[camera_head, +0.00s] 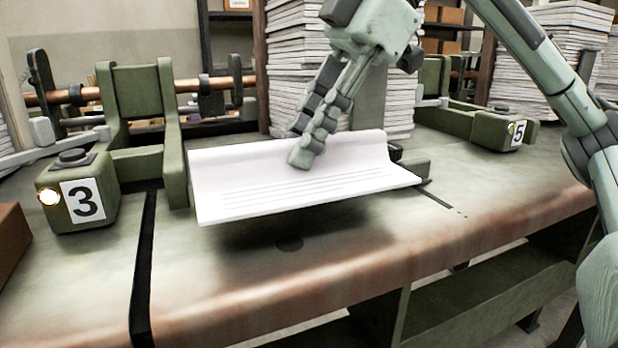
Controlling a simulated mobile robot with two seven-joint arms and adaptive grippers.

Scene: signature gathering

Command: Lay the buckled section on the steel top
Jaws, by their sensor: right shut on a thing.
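The buckled section (250,178) is a white sheaf of paper with printed lines on its front face, in the middle of the head view. Its upper part is bent up and back, and its front edge slopes toward me. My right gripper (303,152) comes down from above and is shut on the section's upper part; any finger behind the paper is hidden. A soft shadow lies under the section on the steel top (380,240), so the section seems held just above it. My left gripper is not in view.
Tall paper stacks (290,60) rise behind. A dark slot (144,265) crosses the top at left. The front of the top is clear.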

